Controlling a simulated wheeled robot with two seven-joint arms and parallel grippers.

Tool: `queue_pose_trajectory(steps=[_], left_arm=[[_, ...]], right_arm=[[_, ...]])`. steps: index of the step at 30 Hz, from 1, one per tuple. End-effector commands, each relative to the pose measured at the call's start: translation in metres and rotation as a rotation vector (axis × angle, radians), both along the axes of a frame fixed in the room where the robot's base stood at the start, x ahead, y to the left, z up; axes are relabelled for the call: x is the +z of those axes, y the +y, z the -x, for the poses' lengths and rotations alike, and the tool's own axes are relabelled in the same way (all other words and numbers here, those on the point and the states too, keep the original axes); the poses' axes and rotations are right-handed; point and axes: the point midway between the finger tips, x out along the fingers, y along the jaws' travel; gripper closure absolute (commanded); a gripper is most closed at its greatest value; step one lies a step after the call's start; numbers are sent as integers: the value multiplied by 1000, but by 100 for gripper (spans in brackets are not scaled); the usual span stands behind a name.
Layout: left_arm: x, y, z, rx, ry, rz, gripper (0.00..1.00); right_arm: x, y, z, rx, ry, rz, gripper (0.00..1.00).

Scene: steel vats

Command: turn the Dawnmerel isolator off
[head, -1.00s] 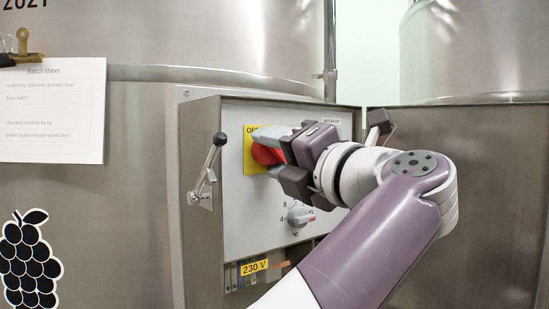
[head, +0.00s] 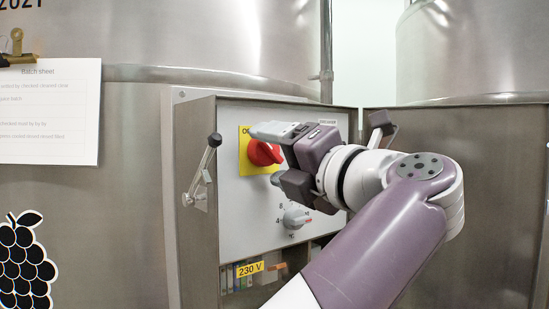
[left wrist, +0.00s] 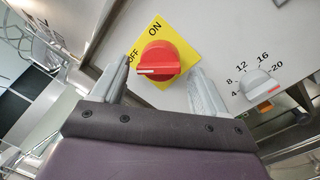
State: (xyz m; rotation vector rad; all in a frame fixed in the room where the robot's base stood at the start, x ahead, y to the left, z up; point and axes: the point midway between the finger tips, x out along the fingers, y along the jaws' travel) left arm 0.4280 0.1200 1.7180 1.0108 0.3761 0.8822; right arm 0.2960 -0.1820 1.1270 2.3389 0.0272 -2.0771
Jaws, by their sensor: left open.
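The isolator is a red rotary knob (head: 264,153) on a yellow plate (head: 244,160), set on the grey control panel; I see no vat name on it. In the left wrist view the knob (left wrist: 158,60) has a white mark at its left end, on the side of the word OFF; ON is printed above. My left gripper (left wrist: 160,68) is open, one finger on each side of the knob in that view. In the head view the left gripper (head: 265,156) is in front of the knob, its fingers apart; contact cannot be told. My right gripper is not in view.
A grey temperature dial (head: 296,216) is just below my gripper. A lever with a black ball (head: 215,140) sticks out on the box's left side. A 230 V label (head: 250,268) marks an opening below. Steel vats (head: 450,50) stand behind.

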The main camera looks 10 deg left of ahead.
Motion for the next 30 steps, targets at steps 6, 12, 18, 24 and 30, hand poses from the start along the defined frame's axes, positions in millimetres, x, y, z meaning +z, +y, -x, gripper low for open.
queue_pose_trajectory(steps=[6,12,18,24,30], left_arm=[[-8,-39,27,-6,0,1,26],[-13,-78,56,-6,4,0,26],[-15,-94,69,-2,5,-1,26],[-15,-95,70,-1,4,-1,26],[-15,-94,70,-1,4,-1,26]], right_arm=[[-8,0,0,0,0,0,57],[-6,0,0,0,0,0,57],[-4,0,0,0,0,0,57],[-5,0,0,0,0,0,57],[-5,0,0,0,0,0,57]])
